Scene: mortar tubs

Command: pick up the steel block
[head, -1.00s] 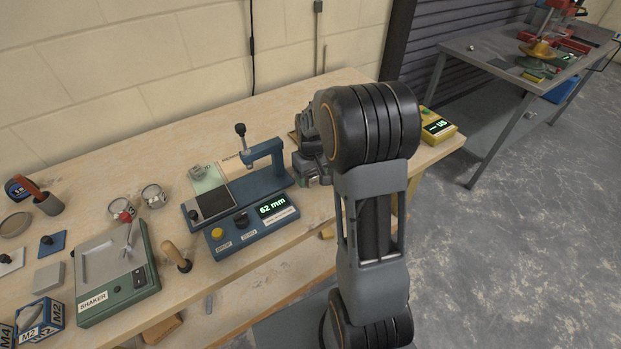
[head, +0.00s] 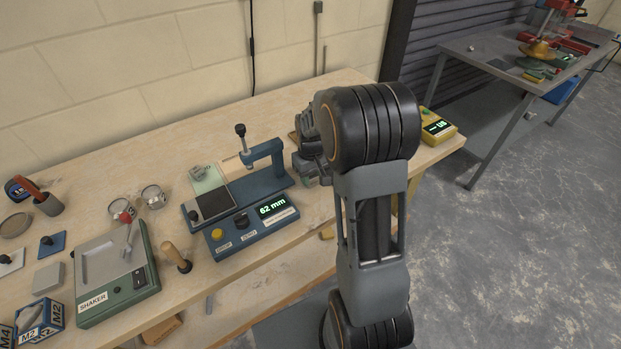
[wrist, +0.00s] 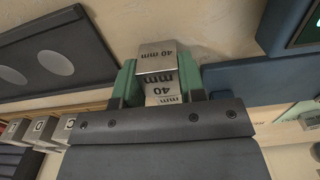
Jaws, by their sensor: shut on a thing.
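A shiny steel block (wrist: 158,62) marked "40 mm" stands between the green-padded fingers of my gripper (wrist: 160,86) in the wrist view. The fingers are shut on it, one at its left side and one at its right. Its upper end sticks out beyond the fingertips. In the head view my gripper (head: 307,168) is mostly hidden behind my own arm, right of the blue gauge stand, and the block cannot be made out there.
The blue gauge (head: 250,228) reading "62 mm" is close to the left of my gripper. A green shaker (head: 117,278) stands farther left. A yellow box (head: 438,127) sits at the table's right end. In the wrist view, a dark panel with round spots (wrist: 60,50) lies left.

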